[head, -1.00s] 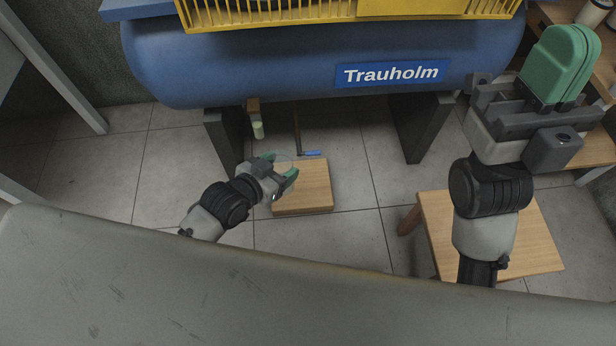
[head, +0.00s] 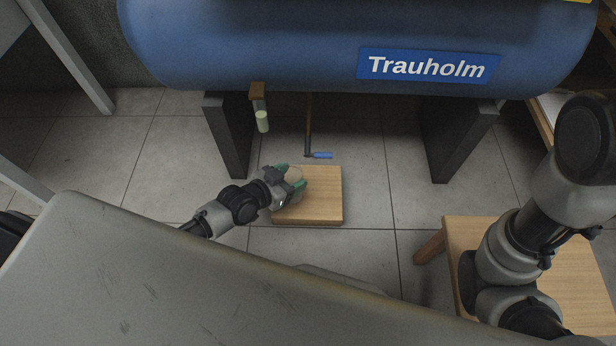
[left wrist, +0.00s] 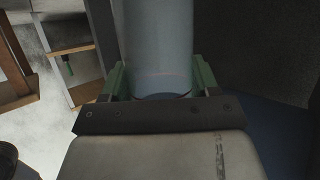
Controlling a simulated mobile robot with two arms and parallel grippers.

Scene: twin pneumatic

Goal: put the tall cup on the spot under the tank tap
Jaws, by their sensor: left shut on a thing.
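My left gripper (head: 292,181) is shut on the tall cup, over the left part of a low wooden board (head: 320,210). The tall cup (left wrist: 160,45) is clear and bluish and fills the upper middle of the left wrist view, between the green fingers. In the head view only a faint rim of it shows (head: 295,173). Whether its base touches the board is hidden. The tank tap with a blue handle (head: 320,155) hangs on a thin pipe under the blue tank (head: 250,50), just behind the board. No separate mark for the spot can be made out. My right gripper is out of view.
A pale translucent bowl (head: 262,121) hangs from the tank, left of the tap. Dark tank legs (head: 228,135) stand left and right (head: 455,140). A wooden stool (head: 470,240) stands at the right. Tiled floor (head: 385,205) is clear between board and stool.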

